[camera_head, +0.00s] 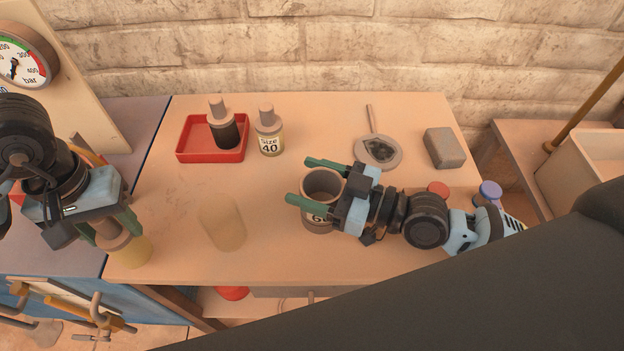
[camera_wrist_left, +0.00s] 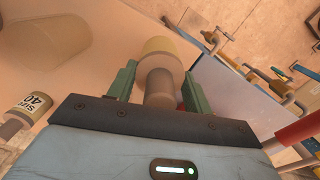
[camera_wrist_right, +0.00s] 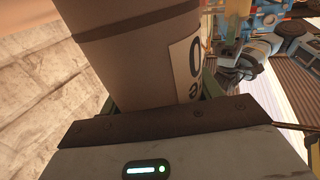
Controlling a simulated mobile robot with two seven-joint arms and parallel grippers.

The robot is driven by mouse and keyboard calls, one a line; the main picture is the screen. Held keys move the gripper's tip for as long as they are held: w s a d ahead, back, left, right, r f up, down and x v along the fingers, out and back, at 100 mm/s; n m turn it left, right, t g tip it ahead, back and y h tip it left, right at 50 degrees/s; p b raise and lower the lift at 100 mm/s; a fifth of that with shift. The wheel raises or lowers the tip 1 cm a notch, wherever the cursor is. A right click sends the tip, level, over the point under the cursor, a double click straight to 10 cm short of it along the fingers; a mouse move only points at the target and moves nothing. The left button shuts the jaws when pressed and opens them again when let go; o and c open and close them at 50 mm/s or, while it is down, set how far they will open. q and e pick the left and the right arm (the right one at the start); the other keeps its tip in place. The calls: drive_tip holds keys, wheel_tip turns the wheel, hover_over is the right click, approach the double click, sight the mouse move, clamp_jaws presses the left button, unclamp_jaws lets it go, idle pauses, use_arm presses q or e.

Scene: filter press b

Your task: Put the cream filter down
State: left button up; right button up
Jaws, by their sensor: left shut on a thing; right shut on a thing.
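The cream filter (camera_head: 133,252) has a pale yellow body and a brown neck. My left gripper (camera_head: 110,232) is shut on its neck at the table's front left corner. The left wrist view shows the neck (camera_wrist_left: 159,86) between the green fingers, with the cream body (camera_wrist_left: 160,46) beyond. I cannot tell whether its base touches the table. My right gripper (camera_head: 300,182) is shut on a brown cup (camera_head: 319,222) with a white label, partly hidden by the fingers. The cup fills much of the right wrist view (camera_wrist_right: 140,55).
A faint, see-through cylinder shape (camera_head: 222,222) shows on the table (camera_head: 330,255). A red tray (camera_head: 182,150) holds a black bottle-like filter (camera_head: 224,132); a "Size 40" one (camera_head: 269,142) stands beside it. A round-headed tool (camera_head: 378,151) and grey block (camera_head: 444,148) lie at back right.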

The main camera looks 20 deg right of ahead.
use_arm(q)
drive_tip(key=w+d+r+n, duration=0.1)
drive_tip(key=d+r+n, duration=0.1)
drive_tip(key=d+r, duration=0.55)
wheel_tip(320, 180, up, 6)
drive_tip(key=n, duration=0.4)
hover_over(323, 168)
drive_tip(key=s+a, duration=0.2)
drive_tip(key=s, duration=0.1)
wheel_tip(323, 168, down, 10)
drive_tip(key=shift+d+r, duration=0.2)
drive_tip(key=shift+d, duration=0.2)
drive_tip(key=shift+s+f, duration=0.1)
drive_tip(key=shift+f, duration=0.5)
